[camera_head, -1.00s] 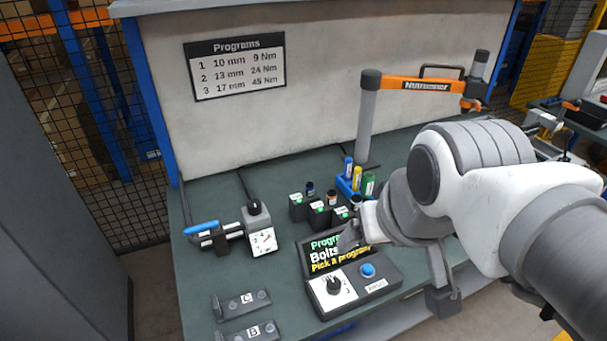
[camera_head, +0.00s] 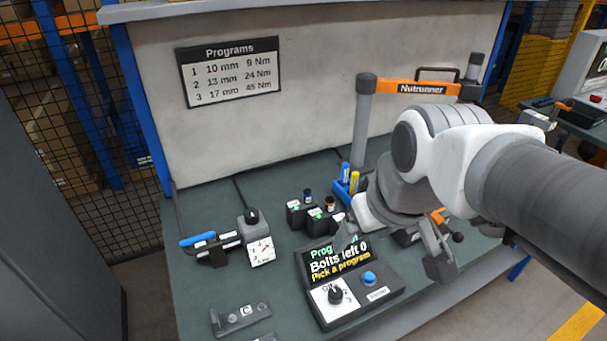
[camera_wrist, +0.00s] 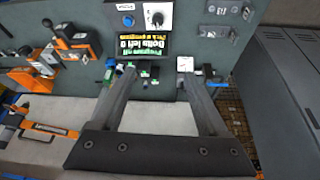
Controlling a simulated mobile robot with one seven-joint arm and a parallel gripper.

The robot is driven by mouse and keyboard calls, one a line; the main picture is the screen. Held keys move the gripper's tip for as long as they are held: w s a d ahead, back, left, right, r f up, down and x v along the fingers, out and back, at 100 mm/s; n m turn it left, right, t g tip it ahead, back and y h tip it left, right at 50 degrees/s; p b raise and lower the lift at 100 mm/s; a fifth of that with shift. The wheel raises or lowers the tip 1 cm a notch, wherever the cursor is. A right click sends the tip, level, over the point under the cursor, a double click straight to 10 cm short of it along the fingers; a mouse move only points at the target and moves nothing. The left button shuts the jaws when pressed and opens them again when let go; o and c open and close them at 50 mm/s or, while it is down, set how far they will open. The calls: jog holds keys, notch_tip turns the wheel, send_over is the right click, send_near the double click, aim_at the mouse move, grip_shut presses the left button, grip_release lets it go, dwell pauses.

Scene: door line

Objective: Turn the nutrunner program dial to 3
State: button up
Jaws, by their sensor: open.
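The program dial (camera_head: 335,294) is a black knob on a white plate at the front left of the control box (camera_head: 372,298). It also shows upside down at the top of the wrist view (camera_wrist: 157,19). Its pointer is too small to read. The screen (camera_head: 338,260) behind it reads "Bolts left 0" and "Pick a program"; its top line reads "Program off" in the wrist view. My gripper (camera_head: 390,257) is open and empty, above and behind the control box, apart from the dial. One finger hides part of the screen's top line in the head view.
A blue button (camera_head: 369,277) sits right of the dial. Behind stand dark sockets (camera_head: 318,216) and a blue holder with coloured items (camera_head: 345,187). A gauge (camera_head: 261,251) stands left, a bracket marked C (camera_head: 240,317) in front. The nutrunner (camera_head: 420,87) hangs on a frame at the back.

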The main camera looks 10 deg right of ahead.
jog(key=w+f+n+g, duration=0.3)
jog(key=w+f+n, duration=0.2)
jog(key=w+f, duration=0.1)
jog(key=n+g, duration=0.2)
jog(key=n, duration=0.3)
send_near(336, 293)
jog(key=shift+h, duration=0.3)
jog(key=f, duration=0.3)
jog(key=f+b, duration=0.1)
jog(key=f, duration=0.5)
jog(key=shift+s+a+b, duration=0.1)
jog(key=shift+a+b, duration=0.15)
jog(key=shift+b, duration=0.15)
grip_shut()
